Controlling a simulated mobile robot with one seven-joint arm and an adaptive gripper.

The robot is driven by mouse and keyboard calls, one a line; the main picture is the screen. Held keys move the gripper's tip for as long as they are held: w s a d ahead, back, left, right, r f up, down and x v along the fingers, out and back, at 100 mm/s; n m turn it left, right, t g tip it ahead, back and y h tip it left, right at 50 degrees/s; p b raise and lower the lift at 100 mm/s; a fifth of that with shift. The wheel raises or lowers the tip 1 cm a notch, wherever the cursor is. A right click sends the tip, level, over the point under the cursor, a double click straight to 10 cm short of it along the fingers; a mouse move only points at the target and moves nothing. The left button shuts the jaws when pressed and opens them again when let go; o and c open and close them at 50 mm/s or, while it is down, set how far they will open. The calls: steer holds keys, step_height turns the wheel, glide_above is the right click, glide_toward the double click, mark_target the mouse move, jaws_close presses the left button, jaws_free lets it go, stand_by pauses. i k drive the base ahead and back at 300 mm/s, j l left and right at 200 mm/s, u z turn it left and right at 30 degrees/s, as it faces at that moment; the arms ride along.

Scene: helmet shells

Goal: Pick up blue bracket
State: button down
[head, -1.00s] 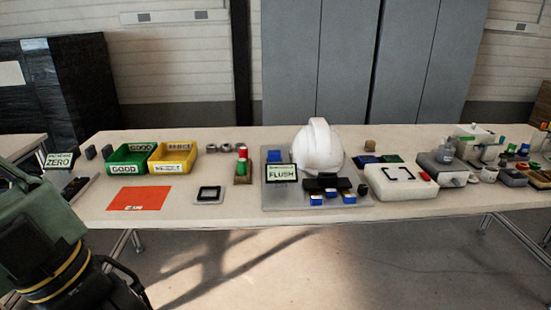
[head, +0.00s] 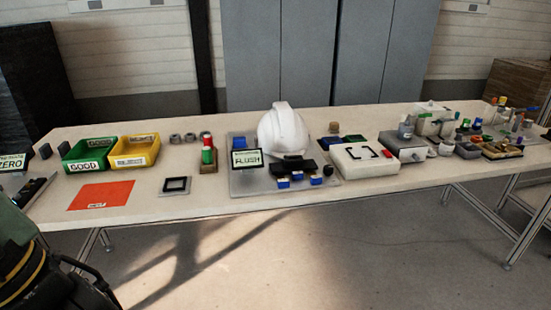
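Several small blue parts are in view, and I cannot tell for sure which is the blue bracket. Small blue pieces (head: 283,183) sit in a row at the front of a grey plate (head: 255,187), before a black block (head: 290,166). Another blue piece (head: 239,142) stands behind the FLUSH display on the same plate. My gripper is not in view; only a part of my arm shows at the lower left, well away from these pieces.
A green bin (head: 88,167) and a yellow bin (head: 133,161) stand at left, behind an orange sheet (head: 101,195). A white box (head: 365,168) and a grey device (head: 402,155) stand right of the plate. The far right is crowded. Floor before the table is clear.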

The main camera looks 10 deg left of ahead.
mark_target(240, 142)
steer(key=i+l+u, duration=0.1)
steer(key=i, duration=0.4)
steer(key=i+l+u, duration=0.15)
steer(key=i+l, duration=0.2)
steer(key=i, duration=0.15)
steer(key=i+l+u, duration=0.1)
steer(key=i+l, duration=0.2)
steer(key=i, duration=0.2)
steer(key=i+l+u, duration=0.15)
steer(key=i+l, duration=0.2)
steer(key=i, duration=0.15)
